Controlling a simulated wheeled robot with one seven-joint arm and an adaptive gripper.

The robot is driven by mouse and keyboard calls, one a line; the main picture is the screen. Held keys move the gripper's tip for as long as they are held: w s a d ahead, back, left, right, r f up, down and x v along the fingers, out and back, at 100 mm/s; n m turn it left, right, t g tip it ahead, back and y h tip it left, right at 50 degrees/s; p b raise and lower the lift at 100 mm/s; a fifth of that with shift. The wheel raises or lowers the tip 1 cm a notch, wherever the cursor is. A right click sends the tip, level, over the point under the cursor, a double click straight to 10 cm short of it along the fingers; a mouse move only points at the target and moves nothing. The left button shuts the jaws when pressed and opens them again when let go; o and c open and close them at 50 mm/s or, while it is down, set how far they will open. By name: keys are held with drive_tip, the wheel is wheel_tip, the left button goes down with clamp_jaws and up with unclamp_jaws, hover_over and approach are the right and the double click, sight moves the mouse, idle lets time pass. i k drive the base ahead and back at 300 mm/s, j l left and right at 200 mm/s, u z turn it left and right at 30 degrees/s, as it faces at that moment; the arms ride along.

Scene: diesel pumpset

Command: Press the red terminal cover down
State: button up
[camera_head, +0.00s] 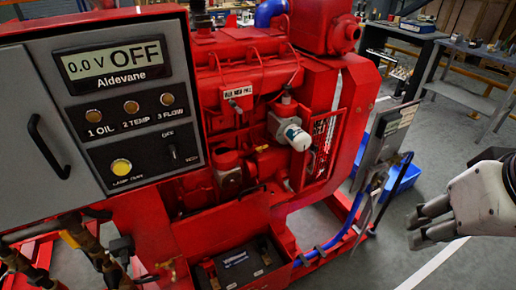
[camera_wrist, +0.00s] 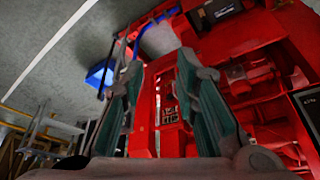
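A dark battery (camera_head: 240,264) with a pale label sits in a red open tray (camera_head: 205,228) low at the front of the red engine. Brownish terminal parts show on its top; I cannot make out a separate red terminal cover. The battery also shows at the top of the wrist view (camera_wrist: 216,12), which looks upside down. My gripper (camera_head: 414,226) is at the right of the head view, well apart from the battery, pointing left. In the wrist view its two fingers (camera_wrist: 160,64) are spread, with nothing between them.
A grey control panel (camera_head: 120,100) reads "0.0 V OFF" at the left. A grey upright box (camera_head: 385,145) and blue cable (camera_head: 340,238) stand between my gripper and the engine. A blue bin (camera_head: 405,178) lies behind. Floor at lower right is clear.

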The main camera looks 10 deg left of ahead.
sight(209, 266)
drive_tip(key=l+u, duration=0.15)
drive_tip(key=u, duration=1.5)
drive_tip(key=k+j, duration=0.05)
